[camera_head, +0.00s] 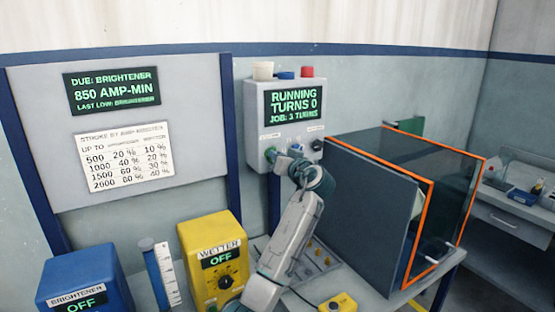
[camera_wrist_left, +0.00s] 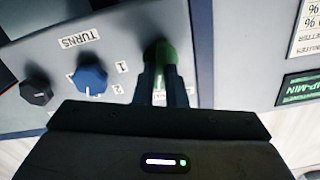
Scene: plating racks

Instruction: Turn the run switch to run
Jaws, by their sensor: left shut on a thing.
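The control box (camera_head: 258,112) hangs on the wall, and its screen (camera_head: 292,107) reads "RUNNING, TURNS 0, JOB: 3 TURNS". A green knob (camera_head: 270,154) sits at the lower left of its face. My left gripper (camera_head: 278,157) reaches the knob from the front right. In the left wrist view the two fingers (camera_wrist_left: 161,85) are shut on the green knob (camera_wrist_left: 160,52), which is blurred and partly hidden between them. A blue knob (camera_wrist_left: 91,80) and a black knob (camera_wrist_left: 37,88) stand beside it, apart from the fingers. My right gripper is not in view.
An orange-edged tank enclosure (camera_head: 433,215) with a dark panel stands close on the right of my arm. A yellow "WETTER" box (camera_head: 212,240), reading OFF, and a blue "BRIGHTENER" box (camera_head: 75,275), also OFF, stand at the lower left. A job board (camera_head: 195,95) hangs behind.

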